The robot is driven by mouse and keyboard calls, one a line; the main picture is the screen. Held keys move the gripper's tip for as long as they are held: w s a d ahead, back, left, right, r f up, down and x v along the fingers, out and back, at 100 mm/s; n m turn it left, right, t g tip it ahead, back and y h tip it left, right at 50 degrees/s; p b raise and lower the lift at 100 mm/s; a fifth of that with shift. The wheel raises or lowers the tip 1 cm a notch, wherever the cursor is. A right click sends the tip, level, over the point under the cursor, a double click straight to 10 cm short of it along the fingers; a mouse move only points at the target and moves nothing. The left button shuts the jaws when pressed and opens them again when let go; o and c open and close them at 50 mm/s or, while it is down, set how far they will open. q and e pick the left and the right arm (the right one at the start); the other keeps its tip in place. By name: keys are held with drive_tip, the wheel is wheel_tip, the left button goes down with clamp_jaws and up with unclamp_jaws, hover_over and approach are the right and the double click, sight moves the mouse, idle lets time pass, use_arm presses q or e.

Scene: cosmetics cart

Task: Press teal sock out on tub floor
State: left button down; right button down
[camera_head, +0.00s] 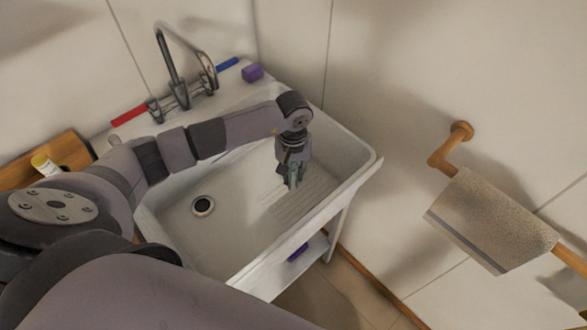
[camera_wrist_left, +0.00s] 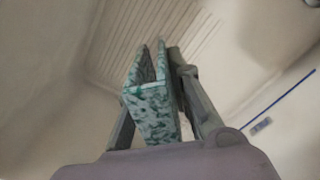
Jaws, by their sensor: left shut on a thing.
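The teal sock shows in the left wrist view (camera_wrist_left: 152,108) as a mottled pale teal piece with a folded shape, held between the fingers. My left gripper (camera_head: 293,180) is shut on it, pointing down inside the white tub (camera_head: 240,222). In the head view the sock is small and mostly hidden by the fingers. The gripper is over the ribbed part of the tub, right of the drain. I cannot tell whether the sock touches the tub floor. My right gripper is not in view.
A metal tap (camera_head: 178,85) stands at the tub's back edge, with a red item (camera_head: 129,115), a blue item (camera_head: 228,63) and a purple block (camera_head: 252,72) beside it. The drain (camera_head: 203,205) is uncovered. A towel (camera_head: 492,220) hangs on a wooden rail at right.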

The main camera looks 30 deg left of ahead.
use_arm(q)
drive_tip(key=b, duration=0.4)
hover_over(293, 200)
wheel_tip(293, 200, down, 8)
drive_tip(key=shift+w+r, duration=0.15)
drive_tip(key=shift+r, duration=0.05)
drive_tip(key=shift+f+b, duration=0.45)
drive_tip(key=shift+f, duration=0.6)
drive_tip(key=shift+f+b, duration=0.5)
drive_tip(key=shift+b, duration=0.1)
drive_tip(key=shift+f+b, duration=0.25)
drive_tip(key=shift+b, duration=0.2)
idle(0.6)
idle(0.8)
drive_tip(key=shift+b, duration=1.3)
idle(2.2)
